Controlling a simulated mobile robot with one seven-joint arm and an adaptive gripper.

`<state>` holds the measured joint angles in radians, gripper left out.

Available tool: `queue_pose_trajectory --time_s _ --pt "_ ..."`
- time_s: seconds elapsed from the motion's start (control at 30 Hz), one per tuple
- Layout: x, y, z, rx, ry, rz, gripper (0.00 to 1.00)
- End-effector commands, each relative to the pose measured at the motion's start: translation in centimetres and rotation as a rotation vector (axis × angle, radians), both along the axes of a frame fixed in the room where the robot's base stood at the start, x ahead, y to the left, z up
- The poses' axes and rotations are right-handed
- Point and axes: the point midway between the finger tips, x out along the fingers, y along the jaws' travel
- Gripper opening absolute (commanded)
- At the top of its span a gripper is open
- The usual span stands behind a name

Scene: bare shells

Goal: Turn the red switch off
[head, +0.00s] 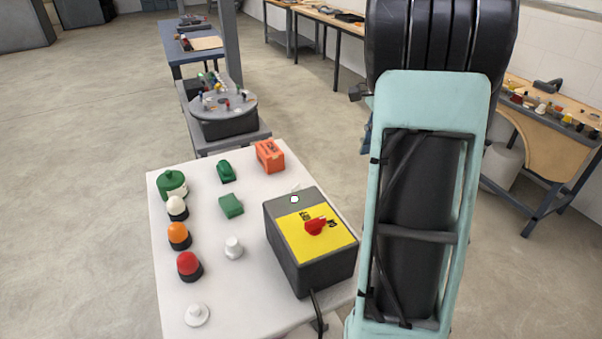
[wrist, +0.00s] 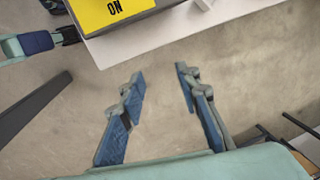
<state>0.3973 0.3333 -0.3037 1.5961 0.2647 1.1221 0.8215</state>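The red switch (head: 316,226) is a red rotary knob on the yellow face of a dark grey box (head: 318,272). The box stands at the right edge of the white table (head: 255,318). Lettering shows beside the knob, but I cannot tell its setting. In the wrist view the yellow plate (wrist: 103,8) with the word "ON" shows at the top; the knob itself is out of that view. My gripper (wrist: 158,82) has its two blue-padded fingers apart with nothing between them. It is over the floor beside the table edge. My arm hides it in the head view.
The table also holds a red button (head: 189,264), an orange button (head: 179,234), a white button (head: 177,206), a white knob (head: 233,247), green blocks (head: 231,206) and an orange box (head: 270,155). A cable (head: 316,305) hangs from the switch box. Open floor lies left.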

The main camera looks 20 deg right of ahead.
Motion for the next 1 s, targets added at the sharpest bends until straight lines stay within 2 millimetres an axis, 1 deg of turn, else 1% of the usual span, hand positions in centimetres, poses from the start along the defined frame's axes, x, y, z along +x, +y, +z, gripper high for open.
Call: queue_pose_trajectory --time_s 0.03,0.1,0.2,0.23,0.37,0.43,0.8,0.9,1.0 --pt "-0.5 2.6 -1.1 0.091 0.050 0.022 0.30" --pt "-1.2 5.9 -2.2 0.200 0.104 0.054 0.30" --pt "-1.9 9.0 -2.9 0.302 0.152 0.084 0.30" --pt "-2.0 9.5 -3.0 0.320 0.161 0.089 0.30" --pt "-2.3 10.8 -3.7 0.355 0.178 0.102 0.30" --pt "-2.4 11.2 -4.6 0.357 0.181 0.102 0.30" --pt "-2.5 13.8 -10.8 0.353 0.180 0.102 0.30" --pt "-2.4 14.2 -12.0 0.352 0.178 0.101 0.30" --pt "-2.4 14.5 -12.7 0.352 0.177 0.101 0.30"
